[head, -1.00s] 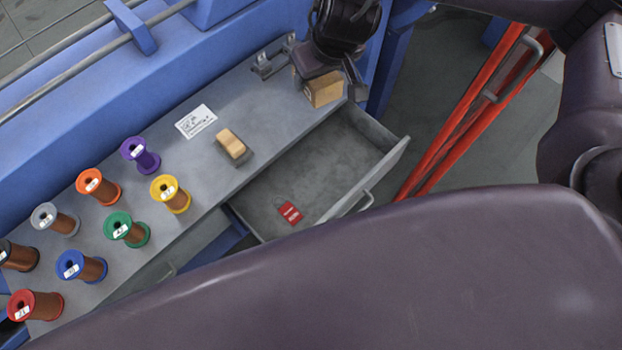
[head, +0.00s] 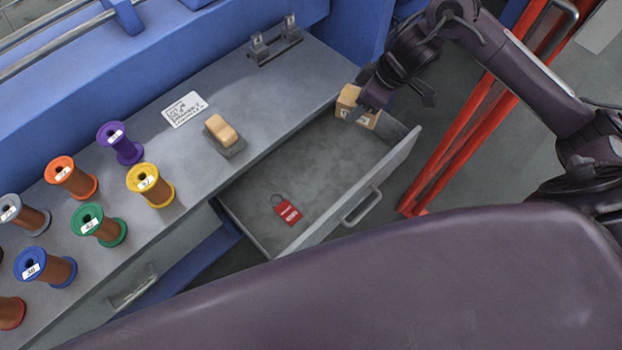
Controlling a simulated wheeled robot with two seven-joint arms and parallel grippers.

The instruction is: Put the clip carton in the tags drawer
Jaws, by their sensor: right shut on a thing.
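The clip carton (head: 349,98) is a small tan box with a white label. My right gripper (head: 366,103) is shut on it and holds it over the far right end of the open drawer. I cannot tell exactly how high it is above the drawer floor. The open drawer (head: 330,157) is grey, pulled out from under the bench top, with a handle on its front. A red tag (head: 287,210) lies on its floor near the left end. My left gripper is not in view.
The grey bench top (head: 240,85) holds several labelled spools, a white card (head: 185,109), a wooden-topped block (head: 223,136) and a metal bracket (head: 275,42). Red rails (head: 465,135) stand right of the drawer. A second drawer handle (head: 134,288) shows at lower left. The drawer's middle is clear.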

